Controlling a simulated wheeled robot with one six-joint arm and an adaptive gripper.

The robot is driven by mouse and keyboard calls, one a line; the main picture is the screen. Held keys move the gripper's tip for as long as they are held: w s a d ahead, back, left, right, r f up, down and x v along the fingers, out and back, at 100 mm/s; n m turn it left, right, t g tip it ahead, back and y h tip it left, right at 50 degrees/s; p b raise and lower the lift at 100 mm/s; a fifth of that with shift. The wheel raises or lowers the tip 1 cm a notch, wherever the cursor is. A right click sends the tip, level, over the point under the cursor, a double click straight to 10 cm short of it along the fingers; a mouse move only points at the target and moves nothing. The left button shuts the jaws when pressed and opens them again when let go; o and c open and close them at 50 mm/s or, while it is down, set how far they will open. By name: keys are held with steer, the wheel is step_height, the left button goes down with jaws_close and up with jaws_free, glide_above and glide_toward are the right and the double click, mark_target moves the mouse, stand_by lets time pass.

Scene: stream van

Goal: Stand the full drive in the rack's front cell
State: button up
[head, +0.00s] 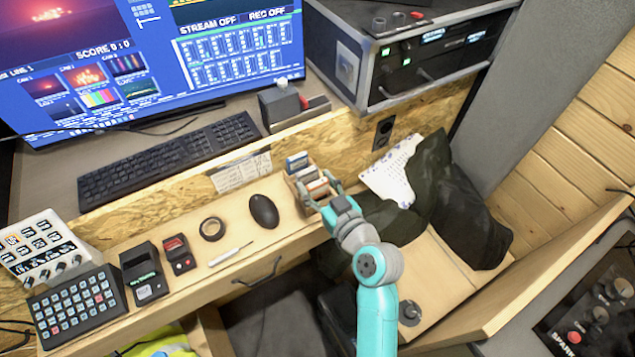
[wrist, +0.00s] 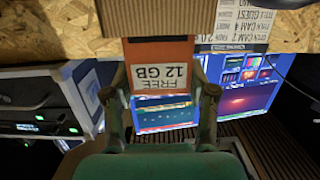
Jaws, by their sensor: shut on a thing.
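My gripper (head: 322,193) is at the near end of a small wooden rack (head: 308,203) on the wooden ledge. In the wrist view my gripper (wrist: 160,92) is shut on an orange drive (wrist: 160,58), with a finger at each side. Its white label reads "FREE 12 GB". The orange drive (head: 317,185) is partly hidden by my fingers in the head view. A blue drive with a white label (head: 297,162) stands at the rack's far end, with a pale drive (head: 306,174) between. I cannot tell whether the orange drive is seated in a cell.
A black mouse (head: 264,211), a roll of tape (head: 212,229) and a white pen-like tool (head: 231,254) lie left of the rack. A keyboard (head: 170,163) is behind on the desk. Dark cloth (head: 455,205) lies to the right. The ledge between mouse and rack is clear.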

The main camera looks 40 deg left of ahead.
steer(key=shift+f, duration=0.6)
steer(key=o, duration=1.3)
steer(key=v, duration=1.2)
steer(key=shift+s+f, duration=0.1)
steer(key=shift+s, duration=0.1)
